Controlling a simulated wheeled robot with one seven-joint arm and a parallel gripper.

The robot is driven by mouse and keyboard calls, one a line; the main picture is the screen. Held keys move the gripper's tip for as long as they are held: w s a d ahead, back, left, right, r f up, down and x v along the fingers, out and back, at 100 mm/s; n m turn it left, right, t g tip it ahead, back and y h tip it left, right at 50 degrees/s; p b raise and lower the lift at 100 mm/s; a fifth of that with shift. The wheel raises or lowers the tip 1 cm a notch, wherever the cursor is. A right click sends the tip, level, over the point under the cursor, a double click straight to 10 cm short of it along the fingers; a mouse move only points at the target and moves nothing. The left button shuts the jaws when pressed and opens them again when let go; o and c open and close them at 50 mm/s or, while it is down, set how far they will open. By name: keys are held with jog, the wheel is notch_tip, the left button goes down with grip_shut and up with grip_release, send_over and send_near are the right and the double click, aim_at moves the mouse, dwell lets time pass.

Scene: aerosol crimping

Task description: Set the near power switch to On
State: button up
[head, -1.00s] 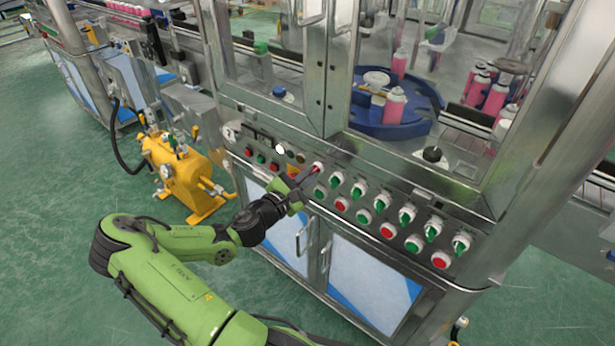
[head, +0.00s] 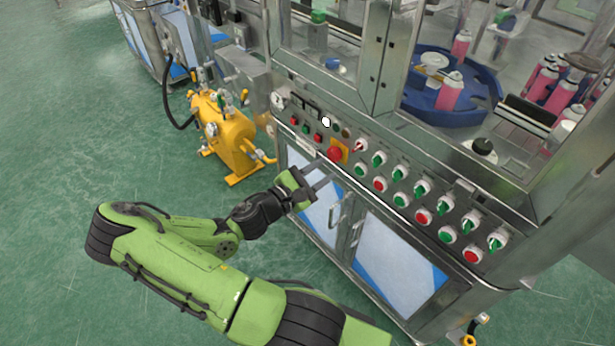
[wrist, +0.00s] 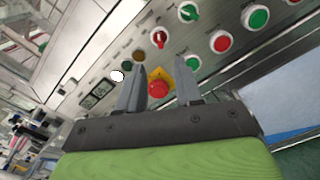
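A selector switch with a red handle on a white ring (head: 359,146) sits at the upper left of the panel's switch rows; no label is readable. It also shows in the wrist view (wrist: 159,38), its handle tilted off the panel's long edge. Which switch is the near power switch cannot be told from lettering. My gripper (head: 318,180) is open and empty, apart from the panel, below and left of the red-handled switch. In the wrist view my gripper (wrist: 159,63) has its two fingers spread, with the red emergency button (wrist: 158,88) seen between them.
Green-handled selectors (head: 379,159) run to the right, above green and red push buttons (head: 424,216). The red mushroom button (head: 334,154) is on a yellow plate beside the red-handled switch. Cabinet door handles (head: 356,232) protrude below. A yellow pump (head: 225,130) stands left.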

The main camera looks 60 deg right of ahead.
jog(key=v, duration=0.5)
jog(key=shift+w+a+p, duration=0.15)
jog(key=shift+a+p, duration=0.1)
jog(key=shift+p, duration=0.05)
